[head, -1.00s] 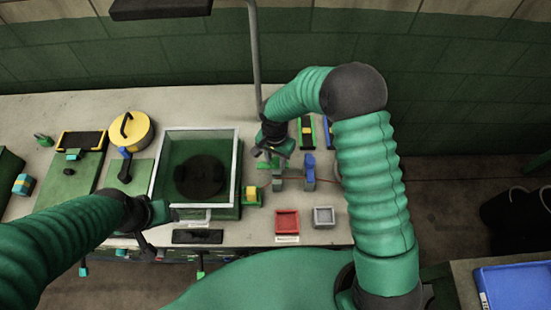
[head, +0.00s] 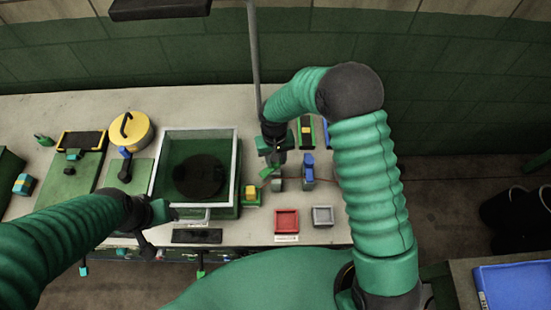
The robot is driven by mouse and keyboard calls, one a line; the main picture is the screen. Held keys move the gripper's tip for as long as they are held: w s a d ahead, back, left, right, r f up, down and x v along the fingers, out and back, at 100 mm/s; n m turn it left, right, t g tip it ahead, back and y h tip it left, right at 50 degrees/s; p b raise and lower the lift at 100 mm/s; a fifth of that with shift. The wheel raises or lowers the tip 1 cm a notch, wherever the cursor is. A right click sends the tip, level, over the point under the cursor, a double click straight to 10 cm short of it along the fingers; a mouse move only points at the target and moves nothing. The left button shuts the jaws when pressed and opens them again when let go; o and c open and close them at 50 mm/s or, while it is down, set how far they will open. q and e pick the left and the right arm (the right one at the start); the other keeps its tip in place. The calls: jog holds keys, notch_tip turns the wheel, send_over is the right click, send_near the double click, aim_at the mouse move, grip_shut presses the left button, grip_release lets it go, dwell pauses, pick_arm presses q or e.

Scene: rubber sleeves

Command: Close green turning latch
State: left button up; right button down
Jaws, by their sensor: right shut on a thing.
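The green turning latch (head: 267,172) is a small green lever by a grey block (head: 278,184) on the bench, right of the glass-walled box. Its lever slants up to the right, and my gripper hides part of it. My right gripper (head: 275,160) reaches down from above and is shut on the lever, as far as the small picture shows. A similar latch with a blue lever (head: 309,160) stands upright just to the right. My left gripper (head: 165,212) is at the front left corner of the glass-walled box, and its finger opening is unclear.
The glass-walled box (head: 238,150) holds a dark round part. A yellow and green block (head: 250,195) lies close left of the latch. Red (head: 287,221) and grey (head: 323,216) trays are in front. A grey pole (head: 254,55) rises behind my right gripper.

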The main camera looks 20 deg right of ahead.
jog(key=n, duration=0.4)
jog(key=shift+w+r+n, duration=0.25)
jog(key=shift+w+n, duration=0.05)
jog(key=n+p, duration=0.1)
jog(key=n, duration=0.4)
jog(key=shift+f, duration=0.1)
dwell(0.4)
jog(key=c, duration=1.3)
grip_release()
jog(key=o, duration=0.3)
jog(key=shift+f, duration=0.15)
jog(key=shift+o, duration=0.2)
jog(key=shift+s, duration=0.1)
notch_tip(320, 180, up, 17)
jog(key=b, duration=0.2)
jog(key=shift+a+f, duration=0.15)
jog(key=shift+a, duration=0.05)
jog(key=shift+s, duration=0.1)
